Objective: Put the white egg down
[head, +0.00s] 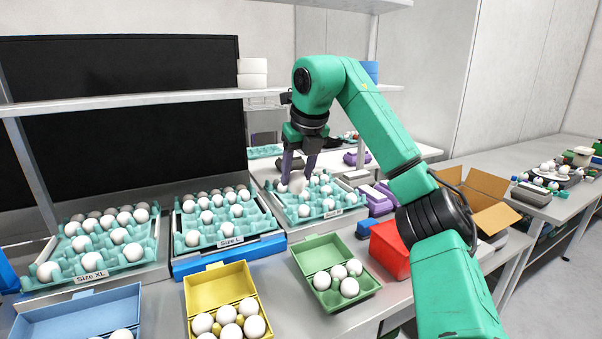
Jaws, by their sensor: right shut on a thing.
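My right gripper (297,172) reaches down over the teal egg tray (325,211) at the back right of the row. Its purple fingers are closed around a white egg (297,182), which is partly hidden between them. The egg is at the tray's far left part, close to the cups; I cannot tell if it touches one. Several white eggs sit in that tray, mostly to the right of the gripper. My left gripper is not in view.
Two more teal trays stand left, labelled Size L (230,241) and Size XL (91,276). In front are a blue carton (75,312), a yellow carton (221,284) and a green carton (318,248), all holding white eggs. A red box (390,247) and a cardboard box (480,203) stand right.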

